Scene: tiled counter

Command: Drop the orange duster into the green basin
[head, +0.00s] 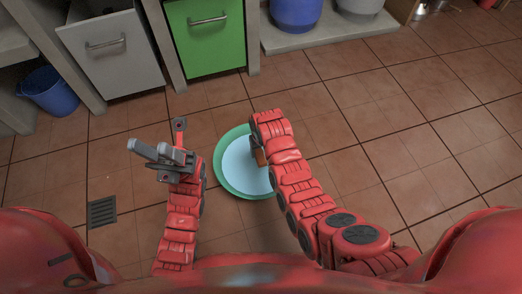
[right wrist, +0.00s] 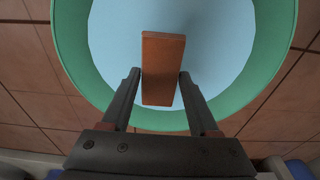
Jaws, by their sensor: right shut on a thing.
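The orange duster (right wrist: 162,60), a plain rectangular block, is between the two fingertips of my right gripper (right wrist: 159,76), which is shut on it. In the right wrist view the duster appears over the pale blue inside of the round green basin (right wrist: 283,45). The basin (head: 222,178) stands on the floor in the head view, partly covered by my right arm. Only a small part of the duster (head: 260,157) shows there, beside the arm. My left gripper (head: 150,150) is left of the basin, apart from it; its finger gap is unclear.
A green cabinet front (head: 207,38) and a grey drawer front (head: 110,48) stand behind. A blue bucket (head: 50,92) is at the left, and a floor drain (head: 101,211) lies at the lower left. The tiled floor at the right is clear.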

